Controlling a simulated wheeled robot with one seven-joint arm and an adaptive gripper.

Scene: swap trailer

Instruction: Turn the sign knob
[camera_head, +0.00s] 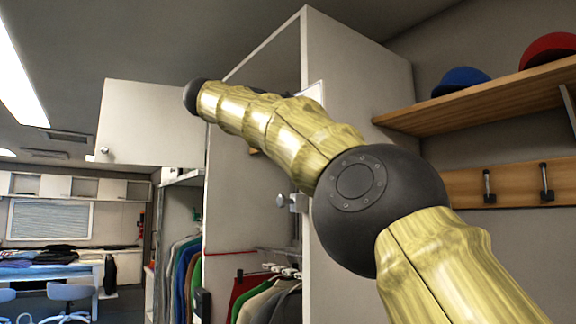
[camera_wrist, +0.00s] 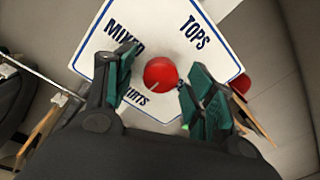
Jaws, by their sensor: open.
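The sign (camera_wrist: 215,57) is a white panel with dark blue words, among them "MIXED" and "TOPS"; another word is partly covered. A round red knob (camera_wrist: 160,72) sits at its middle, with a short pale mark near its lower edge. My gripper (camera_wrist: 160,75) is open, with its dark and teal fingers on the left and right of the knob. I cannot tell whether a finger touches it. In the head view, a white edge, perhaps the sign's (camera_head: 314,91), shows behind my arm; the knob and gripper are hidden there.
A tall white cabinet (camera_head: 355,140) stands behind my arm, with hanging clothes (camera_head: 270,300) low down. A wooden shelf (camera_head: 480,98) with a blue cap (camera_head: 460,79) and a red cap (camera_head: 548,48) is at the right. A red object (camera_wrist: 241,84) shows right of the sign.

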